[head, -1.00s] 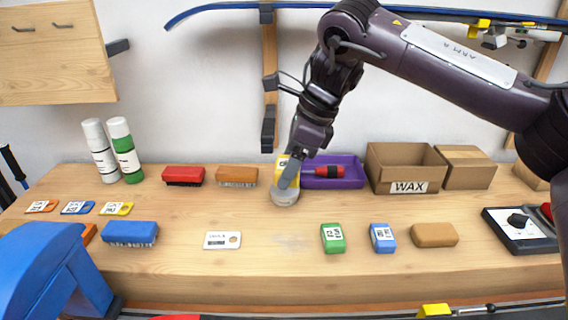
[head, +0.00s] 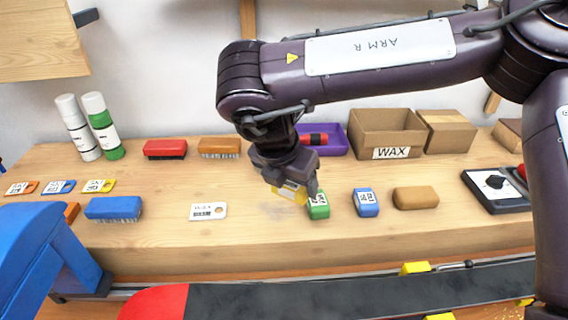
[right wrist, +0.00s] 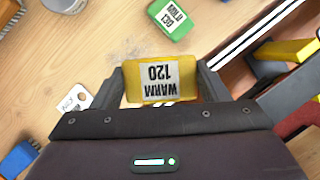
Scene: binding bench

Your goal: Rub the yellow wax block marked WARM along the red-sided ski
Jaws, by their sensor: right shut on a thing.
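The yellow wax block (head: 289,194) is between the fingers of my right gripper (head: 290,190). In the right wrist view its label reads WARM 120 (right wrist: 158,78), with a finger pressed on each side. It is above the bench, close to the green block (head: 319,208) in the head view. The ski (head: 290,302) lies along the bottom of the head view, dark on top with a red end (head: 158,303) at left. The gripper is apart from the ski. My left gripper is not in view.
Yellow clamp parts (head: 414,268) sit beside the ski. The wooden bench (head: 150,230) carries a blue block (head: 366,203), a tan block (head: 415,197), several brushes and a WAX box (head: 385,135). A large blue shape (head: 40,250) stands at left.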

